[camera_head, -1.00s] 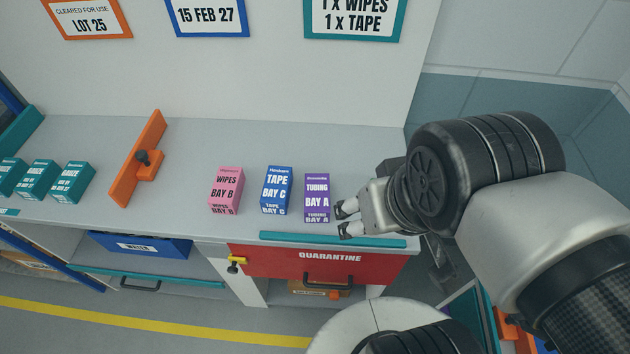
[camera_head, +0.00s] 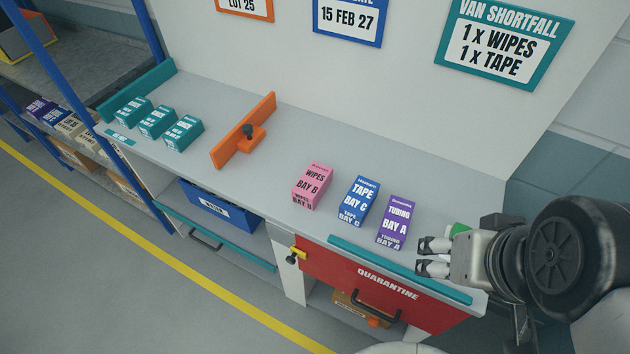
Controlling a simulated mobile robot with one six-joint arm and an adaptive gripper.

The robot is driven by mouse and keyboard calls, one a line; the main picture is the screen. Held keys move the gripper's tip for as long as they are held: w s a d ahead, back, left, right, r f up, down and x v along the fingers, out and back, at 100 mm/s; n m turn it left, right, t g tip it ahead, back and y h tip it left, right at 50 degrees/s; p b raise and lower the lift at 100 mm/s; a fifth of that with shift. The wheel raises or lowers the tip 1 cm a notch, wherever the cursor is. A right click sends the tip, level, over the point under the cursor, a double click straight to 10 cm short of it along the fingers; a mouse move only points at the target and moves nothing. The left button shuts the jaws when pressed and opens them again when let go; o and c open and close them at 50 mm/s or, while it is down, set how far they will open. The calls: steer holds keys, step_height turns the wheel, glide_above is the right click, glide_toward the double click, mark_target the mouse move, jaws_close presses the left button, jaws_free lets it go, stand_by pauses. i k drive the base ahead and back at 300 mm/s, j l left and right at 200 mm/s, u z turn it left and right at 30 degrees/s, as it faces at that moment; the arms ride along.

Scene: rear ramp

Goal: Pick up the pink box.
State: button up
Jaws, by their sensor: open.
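The pink box (camera_head: 313,186), labelled WIPES BAY B, stands on the grey counter (camera_head: 285,222). It is the leftmost of a row of three boxes. A blue TAPE BAY C box (camera_head: 359,201) stands to its right, then a purple TUBING BAY A box (camera_head: 396,221). My gripper (camera_head: 421,257) is open and empty at the counter's right end. Its fingers point left, just right of the purple box and well apart from the pink one. A green thing (camera_head: 459,229) shows partly behind my gripper.
An orange divider (camera_head: 243,131) stands left of the pink box, with teal boxes (camera_head: 158,121) beyond it. A teal strip (camera_head: 398,270) edges the counter above the red QUARANTINE drawer (camera_head: 375,288). A wall with signs (camera_head: 505,43) rises behind.

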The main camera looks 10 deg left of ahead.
mark_target(310, 188)
steer(key=i+j, duration=0.15)
steer(key=j, duration=0.15)
steer(key=i+j, duration=0.1)
steer(key=j, duration=0.2)
steer(key=i+j, duration=0.15)
steer(key=j, duration=0.2)
steer(key=i+j, duration=0.1)
steer(key=j, duration=0.2)
steer(key=u, duration=0.05)
